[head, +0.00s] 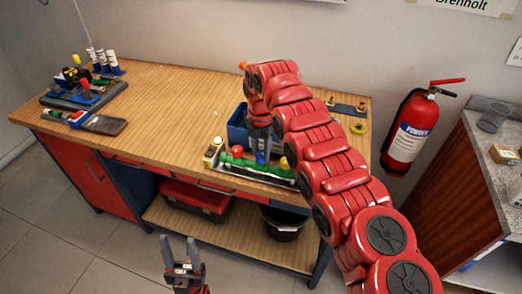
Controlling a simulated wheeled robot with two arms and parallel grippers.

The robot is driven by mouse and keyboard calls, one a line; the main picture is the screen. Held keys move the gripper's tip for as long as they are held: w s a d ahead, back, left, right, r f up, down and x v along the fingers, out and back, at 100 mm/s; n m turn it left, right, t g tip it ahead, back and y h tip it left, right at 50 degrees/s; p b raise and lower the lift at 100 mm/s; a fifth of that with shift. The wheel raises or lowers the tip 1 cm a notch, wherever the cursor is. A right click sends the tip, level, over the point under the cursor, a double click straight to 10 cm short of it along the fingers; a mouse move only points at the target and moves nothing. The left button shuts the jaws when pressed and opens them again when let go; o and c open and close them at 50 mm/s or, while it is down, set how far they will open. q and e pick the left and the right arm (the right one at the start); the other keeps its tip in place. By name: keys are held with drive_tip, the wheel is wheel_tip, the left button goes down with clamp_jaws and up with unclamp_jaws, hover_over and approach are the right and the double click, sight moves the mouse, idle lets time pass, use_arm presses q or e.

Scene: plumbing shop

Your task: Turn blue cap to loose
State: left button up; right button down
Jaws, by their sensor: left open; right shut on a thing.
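A low fixture (250,171) lies near the front edge of the wooden workbench, with green, red and yellow parts along it. The blue cap (261,157) shows as a small blue patch between the green part and the yellow knob (284,163). My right gripper (259,149) points down from above and is shut on the blue cap, which it partly covers. Whether the cap is tight or loose cannot be seen. My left gripper (181,254) is open and empty, below and in front of the bench, over the floor.
A blue bin (237,131) stands behind the fixture, partly hidden by my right arm. A tool board (84,92) and dark tray (104,125) lie at the bench's left. A fire extinguisher (410,130) hangs at right. The bench's middle left is clear.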

sight(260, 154)
idle(0.3)
drive_tip(key=shift+c, duration=2.2)
unclamp_jaws()
drive_tip(key=shift+r, duration=0.15)
drive_tip(key=shift+r, duration=0.35)
wheel_tip(260, 154, up, 5)
drive_tip(key=shift+a+r+p, duration=0.1)
drive_tip(key=shift+a+p, duration=0.05)
drive_tip(key=shift+p, duration=0.4)
wheel_tip(260, 154, up, 11)
drive_tip(key=p, duration=1.1)
